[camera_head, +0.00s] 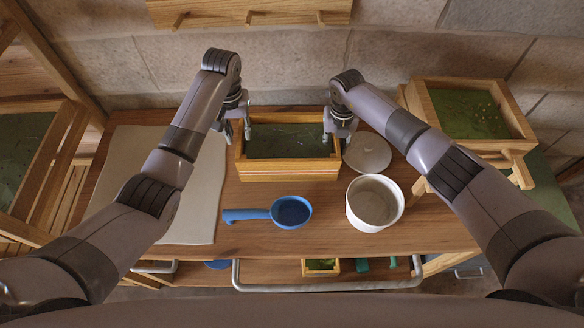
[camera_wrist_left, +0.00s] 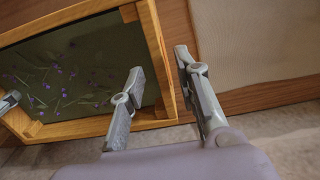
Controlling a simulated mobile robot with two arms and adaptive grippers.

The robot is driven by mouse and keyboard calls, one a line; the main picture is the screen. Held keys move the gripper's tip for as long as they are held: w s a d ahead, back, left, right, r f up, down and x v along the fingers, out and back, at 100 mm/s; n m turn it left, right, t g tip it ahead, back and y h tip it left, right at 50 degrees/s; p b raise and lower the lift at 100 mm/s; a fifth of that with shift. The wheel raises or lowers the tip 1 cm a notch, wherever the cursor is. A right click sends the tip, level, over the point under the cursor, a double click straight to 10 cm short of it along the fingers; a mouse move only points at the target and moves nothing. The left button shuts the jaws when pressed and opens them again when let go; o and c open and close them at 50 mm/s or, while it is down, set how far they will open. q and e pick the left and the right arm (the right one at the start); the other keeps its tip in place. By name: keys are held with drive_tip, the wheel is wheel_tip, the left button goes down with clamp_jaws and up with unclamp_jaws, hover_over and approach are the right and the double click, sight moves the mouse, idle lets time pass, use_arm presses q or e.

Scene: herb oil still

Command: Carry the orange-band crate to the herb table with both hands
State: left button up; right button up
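The wooden crate (camera_head: 288,167) stands on the wooden worktop near the wall, with an orange-toned front and a dark green inside. In the left wrist view the crate (camera_wrist_left: 62,131) shows small purple flowers and leaves on its floor. My left gripper (camera_head: 238,130) is at the crate's left end, fingers apart, one inside and one outside the end wall. The left wrist view shows these fingers (camera_wrist_left: 158,68) with a gap at the wall. My right gripper (camera_head: 338,132) is at the right end, fingers apart across that wall. I cannot tell which table is the herb table.
A blue ladle (camera_head: 246,215), a white pot (camera_head: 375,203) and a round pale lid (camera_head: 367,153) are on the worktop. A pale mat (camera_head: 190,215) lies at left. Another wooden crate (camera_head: 505,105) stands raised at right. A wooden-framed green tray (camera_head: 20,150) is at far left.

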use_arm(q)
wheel_tip(320, 180, up, 3)
drive_tip(key=shift+r, duration=0.35)
use_arm(e)
drive_tip(key=shift+r, duration=0.15)
wheel_tip(320, 180, up, 12)
drive_tip(key=shift+f, duration=0.15)
drive_tip(key=shift+f, duration=0.1)
